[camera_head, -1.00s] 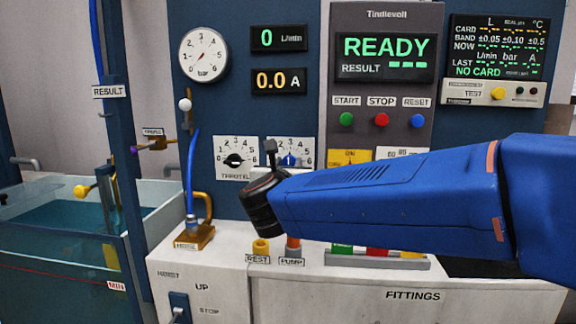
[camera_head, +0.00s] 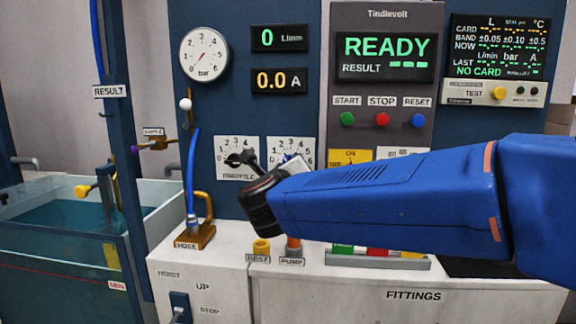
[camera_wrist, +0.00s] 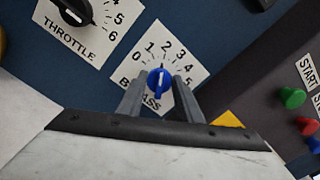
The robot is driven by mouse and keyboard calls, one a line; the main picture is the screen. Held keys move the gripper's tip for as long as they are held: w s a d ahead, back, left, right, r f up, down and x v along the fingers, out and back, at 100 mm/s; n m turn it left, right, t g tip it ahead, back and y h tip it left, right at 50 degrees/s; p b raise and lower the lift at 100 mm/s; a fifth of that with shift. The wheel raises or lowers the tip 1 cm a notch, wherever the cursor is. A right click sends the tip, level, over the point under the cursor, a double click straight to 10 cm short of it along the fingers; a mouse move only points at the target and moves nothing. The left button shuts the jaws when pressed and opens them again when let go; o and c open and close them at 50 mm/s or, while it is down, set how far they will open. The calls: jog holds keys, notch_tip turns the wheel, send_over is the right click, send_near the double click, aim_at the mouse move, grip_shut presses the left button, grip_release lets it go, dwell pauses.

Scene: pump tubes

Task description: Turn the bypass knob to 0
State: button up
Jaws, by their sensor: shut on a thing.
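The blue bypass knob (camera_wrist: 159,79) is between the two grey fingers of my gripper (camera_wrist: 160,88) in the wrist view, and the fingers are shut on it. Its white mark points roughly toward the 2 on the white bypass dial plate (camera_wrist: 151,57); the exact reading is hard to tell. The 0 lies to the left of the mark. One finger covers part of the BYPASS label, and the other covers the high end of the scale. In the head view the bypass plate (camera_head: 279,146) shows, but my wrist hides much of the knob.
The throttle dial (camera_head: 221,145) with its black knob sits just left of the bypass plate. START (camera_head: 347,119), STOP (camera_head: 382,119) and RESET (camera_head: 417,120) buttons are to the upper right. A white bench (camera_head: 330,287) lies below my wrist.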

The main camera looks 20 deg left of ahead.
jog(key=n, duration=1.1)
jog(key=shift+a+f, duration=0.15)
jog(key=shift+f, duration=0.1)
dwell(0.4)
jog(key=o, duration=1)
jog(key=v, duration=1.7)
jog(key=shift+s, duration=0.2)
